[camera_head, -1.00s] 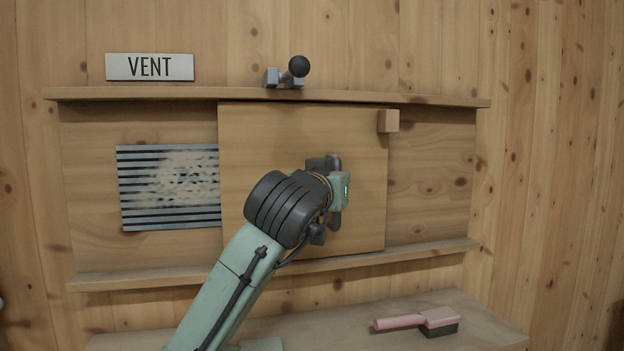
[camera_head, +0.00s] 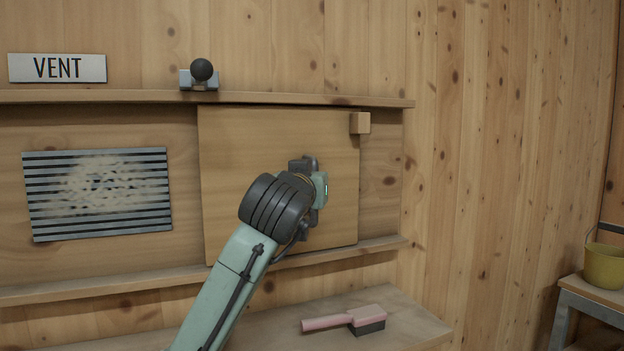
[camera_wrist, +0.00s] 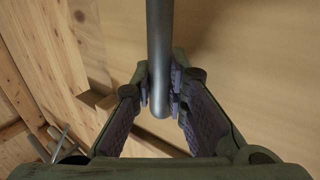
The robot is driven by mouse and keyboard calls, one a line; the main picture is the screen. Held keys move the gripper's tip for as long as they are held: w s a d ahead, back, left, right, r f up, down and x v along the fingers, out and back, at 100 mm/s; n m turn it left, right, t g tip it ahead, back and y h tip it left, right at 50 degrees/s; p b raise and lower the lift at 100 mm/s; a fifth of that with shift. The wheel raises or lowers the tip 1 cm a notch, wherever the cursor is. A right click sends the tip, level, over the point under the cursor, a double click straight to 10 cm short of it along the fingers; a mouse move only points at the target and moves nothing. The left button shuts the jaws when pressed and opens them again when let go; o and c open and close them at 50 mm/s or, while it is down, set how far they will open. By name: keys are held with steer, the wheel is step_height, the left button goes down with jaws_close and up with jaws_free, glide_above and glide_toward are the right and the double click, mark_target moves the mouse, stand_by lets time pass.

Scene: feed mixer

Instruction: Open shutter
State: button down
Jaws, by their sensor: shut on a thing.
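The wooden shutter panel (camera_head: 240,160) sits between two rails, toward their right end. The slatted vent grille (camera_head: 150,205) is fully uncovered to its left, with bare board between them. In the wrist view a round metal handle bar (camera_wrist: 159,45) stands out from the panel. My gripper (camera_wrist: 161,92) has its fingers on both sides of the bar and is shut on it. In the head view my gripper (camera_head: 313,188) is at the panel's right half; my wrist hides most of the handle.
The upper rail (camera_head: 300,99) ends a little right of the panel. A pink brush (camera_head: 345,321) lies on the shelf (camera_head: 405,335) below. A yellow bucket (camera_head: 604,265) stands at the far right.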

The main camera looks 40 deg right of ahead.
steer(key=c, duration=1.6)
jaws_free()
steer(key=shift+o, duration=0.2)
steer(key=shift+s, duration=0.1)
steer(key=v, duration=1.2)
